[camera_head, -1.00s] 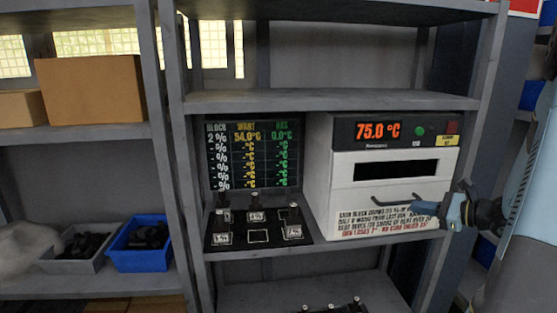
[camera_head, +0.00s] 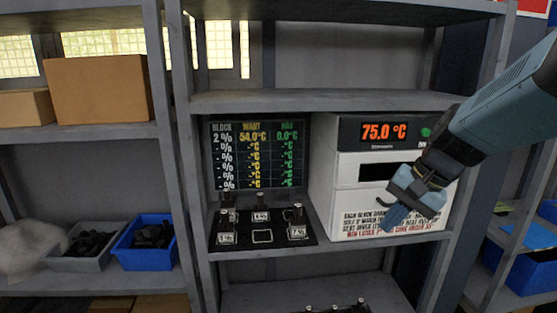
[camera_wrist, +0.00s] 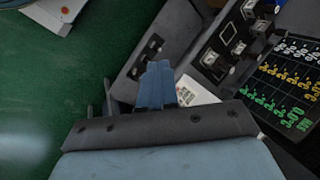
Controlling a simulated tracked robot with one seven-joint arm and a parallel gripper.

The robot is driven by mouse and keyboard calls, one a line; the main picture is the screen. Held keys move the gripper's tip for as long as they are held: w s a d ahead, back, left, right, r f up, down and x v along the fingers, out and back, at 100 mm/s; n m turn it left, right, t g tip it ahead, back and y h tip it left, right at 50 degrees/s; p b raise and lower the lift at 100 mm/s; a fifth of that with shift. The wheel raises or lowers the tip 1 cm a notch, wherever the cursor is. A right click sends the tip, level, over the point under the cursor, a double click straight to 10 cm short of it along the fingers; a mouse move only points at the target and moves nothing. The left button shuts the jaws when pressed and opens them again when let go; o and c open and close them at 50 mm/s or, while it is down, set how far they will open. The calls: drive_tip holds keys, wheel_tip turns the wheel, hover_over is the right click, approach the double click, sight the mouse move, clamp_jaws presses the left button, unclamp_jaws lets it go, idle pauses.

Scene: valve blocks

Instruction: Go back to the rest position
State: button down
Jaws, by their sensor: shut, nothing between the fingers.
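My gripper (camera_head: 398,212) is in front of the lower right of the white oven (camera_head: 345,195) in the head view. Its blue fingers are shut with nothing between them, and they point down and to the left. In the wrist view my shut fingers (camera_wrist: 156,85) point toward the shelf, with the green floor to the left. The oven display reads 75.0 °C.
A black tray (camera_head: 262,237) with several labelled valve blocks stands left of the oven, below a board (camera_head: 257,155) of temperatures. Shelf posts (camera_head: 182,150) frame the bay.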

drive_tip(key=s+r+n+t+h, duration=0.3)
drive_tip(key=s+r+n+h, duration=0.1)
drive_tip(key=s+r+n, duration=0.1)
drive_tip(key=shift+s+d+n, duration=0.45)
drive_tip(key=shift+s+n, duration=0.25)
drive_tip(key=shift+s, duration=0.15)
